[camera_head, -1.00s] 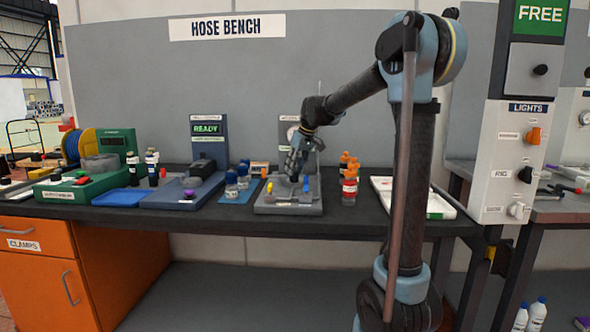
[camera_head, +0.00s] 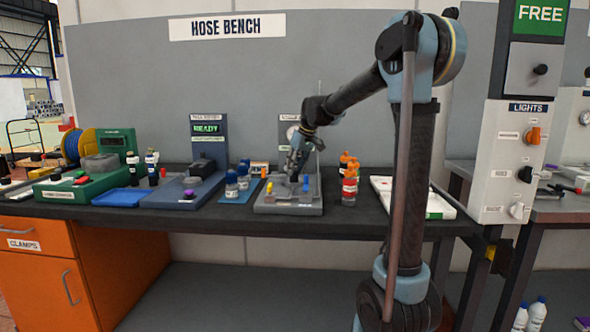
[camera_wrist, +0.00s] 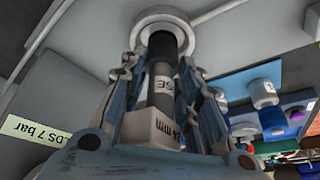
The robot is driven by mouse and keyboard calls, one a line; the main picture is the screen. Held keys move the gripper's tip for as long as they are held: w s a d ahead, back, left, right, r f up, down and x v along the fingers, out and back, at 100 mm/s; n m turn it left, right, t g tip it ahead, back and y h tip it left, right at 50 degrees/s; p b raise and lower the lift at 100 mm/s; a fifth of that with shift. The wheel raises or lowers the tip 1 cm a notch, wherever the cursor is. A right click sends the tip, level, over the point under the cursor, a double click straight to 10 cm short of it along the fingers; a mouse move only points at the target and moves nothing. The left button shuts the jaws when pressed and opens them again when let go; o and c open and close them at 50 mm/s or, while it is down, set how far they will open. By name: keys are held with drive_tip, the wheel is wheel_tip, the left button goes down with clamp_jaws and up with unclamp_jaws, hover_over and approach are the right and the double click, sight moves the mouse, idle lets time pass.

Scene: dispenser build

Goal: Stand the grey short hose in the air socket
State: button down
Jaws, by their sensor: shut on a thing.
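The short hose (camera_wrist: 161,75), dark grey with a white label and a pale "24 mm" block at its near end, is between the fingers of my gripper (camera_wrist: 165,95) in the wrist view. My gripper is shut on it. The hose's far end is at a round pale ring (camera_wrist: 165,22) on a grey plate, which looks like the air socket. I cannot tell how deep the end sits in it. In the head view my gripper (camera_head: 294,172) points down over the grey station (camera_head: 285,209); the hose is hardly visible there.
A yellow and a blue peg stand on the station near the gripper. Blue-capped jars (camera_head: 231,187) stand to the left and an orange-topped bottle (camera_head: 349,185) to the right. A white tray (camera_head: 440,207) lies further right. A sign reading "7 bar" (camera_wrist: 35,132) is beside the hose.

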drive_tip(key=shift+f, duration=0.5)
drive_tip(key=c, duration=1.5)
unclamp_jaws()
drive_tip(key=shift+o, duration=0.2)
drive_tip(key=shift+v, duration=5.55)
drive_tip(key=shift+s, duration=0.1)
